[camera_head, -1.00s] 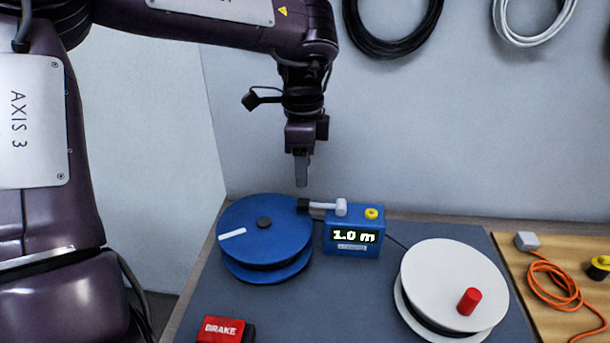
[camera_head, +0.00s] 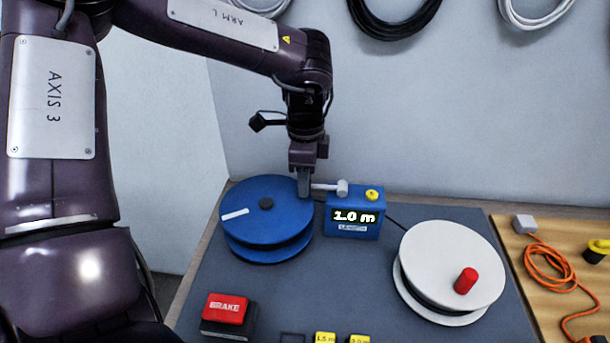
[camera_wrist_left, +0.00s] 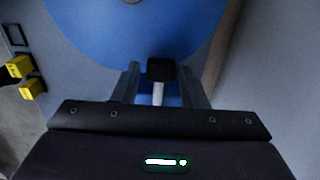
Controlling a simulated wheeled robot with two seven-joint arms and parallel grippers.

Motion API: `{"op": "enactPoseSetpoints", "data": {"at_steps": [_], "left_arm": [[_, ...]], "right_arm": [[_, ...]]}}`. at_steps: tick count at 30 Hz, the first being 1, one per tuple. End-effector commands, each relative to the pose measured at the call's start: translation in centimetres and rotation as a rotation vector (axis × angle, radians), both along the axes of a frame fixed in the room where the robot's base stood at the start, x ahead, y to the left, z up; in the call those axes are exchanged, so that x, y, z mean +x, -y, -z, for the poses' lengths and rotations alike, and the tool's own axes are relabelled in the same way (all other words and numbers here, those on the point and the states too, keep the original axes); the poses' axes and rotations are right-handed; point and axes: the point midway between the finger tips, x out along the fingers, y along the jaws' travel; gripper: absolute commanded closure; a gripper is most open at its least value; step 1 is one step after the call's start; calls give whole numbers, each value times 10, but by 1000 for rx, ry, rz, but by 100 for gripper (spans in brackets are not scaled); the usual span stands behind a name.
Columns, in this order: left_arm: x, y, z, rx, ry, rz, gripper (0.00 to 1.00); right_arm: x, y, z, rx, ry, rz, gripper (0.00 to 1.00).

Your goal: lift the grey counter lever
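The grey lever (camera_head: 326,187) sticks out to the left from the top of the blue counter box (camera_head: 341,230), whose display reads 1.0 m. It lies about level. My left gripper (camera_head: 304,188) points down at the lever's free end and hides its black tip in the head view. In the left wrist view the black tip (camera_wrist_left: 161,70) and part of the grey rod (camera_wrist_left: 158,93) lie between the two fingers of my left gripper (camera_wrist_left: 161,84). The fingers are apart, with a gap on each side of the lever. My right gripper is not in view.
A blue reel (camera_head: 270,228) stands just left of the counter. A white reel (camera_head: 440,250) with a red knob (camera_head: 466,281) stands to the right. A red BRAKE button (camera_head: 227,308) is at the front left. A yellow knob (camera_head: 374,195) tops the counter. An orange cord (camera_head: 545,262) lies far right.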

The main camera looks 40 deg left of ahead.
Motion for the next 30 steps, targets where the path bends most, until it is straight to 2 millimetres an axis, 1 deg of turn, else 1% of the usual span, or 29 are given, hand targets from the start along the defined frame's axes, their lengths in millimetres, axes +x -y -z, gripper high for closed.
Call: {"op": "enactPoseSetpoints", "data": {"at_steps": [1,6,8,9,15,20,26,30], "left_arm": [[0,0,0,0,0,0,68],[0,0,0,1,1,0,90],[0,0,0,1,1,0,98],[0,0,0,1,1,0,100],[1,0,-2,9,-4,0,100],[3,3,-10,85,-50,2,100],[6,7,-23,189,-114,0,100],[9,10,-30,235,-141,0,100]], "right_arm": [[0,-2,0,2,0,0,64],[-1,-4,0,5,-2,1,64],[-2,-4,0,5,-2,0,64],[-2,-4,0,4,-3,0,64],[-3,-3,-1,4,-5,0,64],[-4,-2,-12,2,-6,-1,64],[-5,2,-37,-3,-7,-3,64],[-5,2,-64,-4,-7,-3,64]]}}
